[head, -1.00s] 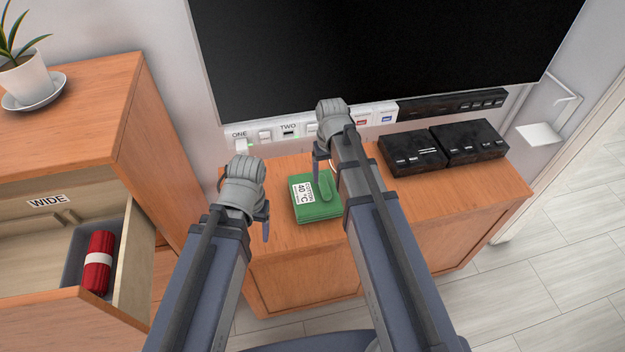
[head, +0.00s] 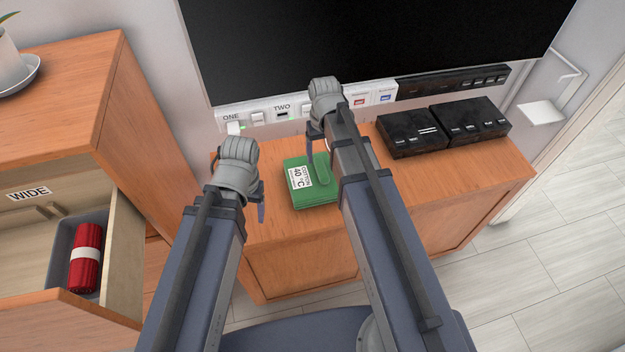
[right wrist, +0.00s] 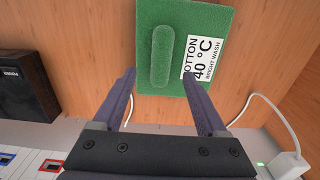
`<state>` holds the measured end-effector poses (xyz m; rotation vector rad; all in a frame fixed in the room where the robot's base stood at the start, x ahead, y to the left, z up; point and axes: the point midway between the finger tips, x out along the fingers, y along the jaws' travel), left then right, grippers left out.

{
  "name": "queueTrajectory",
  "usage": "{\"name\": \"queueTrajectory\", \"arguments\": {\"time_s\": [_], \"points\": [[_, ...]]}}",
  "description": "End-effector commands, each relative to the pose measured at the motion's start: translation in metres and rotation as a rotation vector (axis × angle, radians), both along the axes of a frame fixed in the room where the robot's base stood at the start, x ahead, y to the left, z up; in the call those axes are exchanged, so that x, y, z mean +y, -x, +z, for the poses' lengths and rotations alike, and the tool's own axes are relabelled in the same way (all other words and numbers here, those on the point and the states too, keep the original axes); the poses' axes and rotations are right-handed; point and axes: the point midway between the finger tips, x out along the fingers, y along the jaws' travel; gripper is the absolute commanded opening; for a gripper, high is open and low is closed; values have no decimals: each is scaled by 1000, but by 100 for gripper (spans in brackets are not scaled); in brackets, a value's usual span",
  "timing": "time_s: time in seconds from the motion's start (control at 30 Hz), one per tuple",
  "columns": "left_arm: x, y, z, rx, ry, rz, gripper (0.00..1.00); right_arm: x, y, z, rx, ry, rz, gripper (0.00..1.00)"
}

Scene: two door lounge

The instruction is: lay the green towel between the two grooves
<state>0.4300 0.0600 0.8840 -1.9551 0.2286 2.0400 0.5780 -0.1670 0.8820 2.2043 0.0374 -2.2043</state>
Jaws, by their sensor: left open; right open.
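The green towel (head: 316,195) is a folded block on the low wooden cabinet below the screen. It has a raised roll on top and a white label reading COTTON 40 °C. It also shows in the right wrist view (right wrist: 208,20). My right gripper (head: 312,148) is open above the towel's far edge, partly covering it in the head view. My left gripper (head: 259,198) is open and empty, left of the towel. I cannot make out the two grooves in either view.
Two black boxes (head: 412,134) stand right of the towel on the cabinet (head: 450,180). A socket strip (head: 258,117) runs behind it, with a cable near my right gripper. At left, an open drawer (head: 122,255) labelled WIDE holds a red roll (head: 86,258).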

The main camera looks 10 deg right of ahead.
Motion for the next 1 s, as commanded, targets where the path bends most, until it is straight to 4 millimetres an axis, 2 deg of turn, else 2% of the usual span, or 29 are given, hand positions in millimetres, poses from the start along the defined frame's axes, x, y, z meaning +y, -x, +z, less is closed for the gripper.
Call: {"name": "queueTrajectory", "arguments": {"time_s": [0.43, 0.77, 1.0], "points": [[0, 0, -49, 0, 0, 0, 70, 2, -1, -49, 0, 0, 0, 75], [0, 0, -51, 0, 0, 0, 70, 2, -1, -50, 0, 0, 0, 75], [0, 0, -51, 0, 0, 0, 70, 2, -1, -50, 0, 0, 0, 48]]}}
